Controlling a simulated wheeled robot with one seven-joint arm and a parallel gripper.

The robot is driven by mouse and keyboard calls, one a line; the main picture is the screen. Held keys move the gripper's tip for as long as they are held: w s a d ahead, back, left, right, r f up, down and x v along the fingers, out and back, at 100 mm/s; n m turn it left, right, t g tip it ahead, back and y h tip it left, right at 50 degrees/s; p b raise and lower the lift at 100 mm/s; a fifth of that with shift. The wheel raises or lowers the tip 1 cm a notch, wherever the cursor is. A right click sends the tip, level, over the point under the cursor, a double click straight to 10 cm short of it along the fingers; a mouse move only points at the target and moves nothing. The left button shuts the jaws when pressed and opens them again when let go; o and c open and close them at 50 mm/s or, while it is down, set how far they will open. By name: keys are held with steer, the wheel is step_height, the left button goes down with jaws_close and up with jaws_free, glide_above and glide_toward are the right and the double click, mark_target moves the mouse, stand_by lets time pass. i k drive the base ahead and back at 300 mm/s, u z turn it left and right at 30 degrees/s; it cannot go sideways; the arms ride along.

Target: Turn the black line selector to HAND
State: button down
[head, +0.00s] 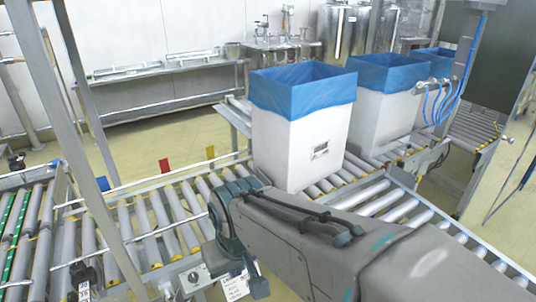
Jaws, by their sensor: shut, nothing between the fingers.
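A small light-grey control box (195,278) with a dark selector knob stands at the front edge of the roller conveyor, low in the head view. The knob's exact pointing is too small to read. A white printed label (235,286) hangs just right of the box. My arm reaches in from the lower right, and its teal wrist bends down beside the box. My gripper (258,286) is shut and empty, small and partly hidden at the arm's end, right of the box and apart from its knob.
Another black control with a label (84,278) sits further left on the conveyor frame. White cartons with blue liners (300,135) stand on the rollers behind my arm. A grey upright post (85,95) crosses the left side. Bare rollers (150,225) lie between.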

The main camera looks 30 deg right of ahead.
mark_target(193, 277)
steer(key=k, duration=0.5)
steer(key=z, duration=1.25)
steer(key=i, duration=0.6)
steer(key=u, duration=1.25)
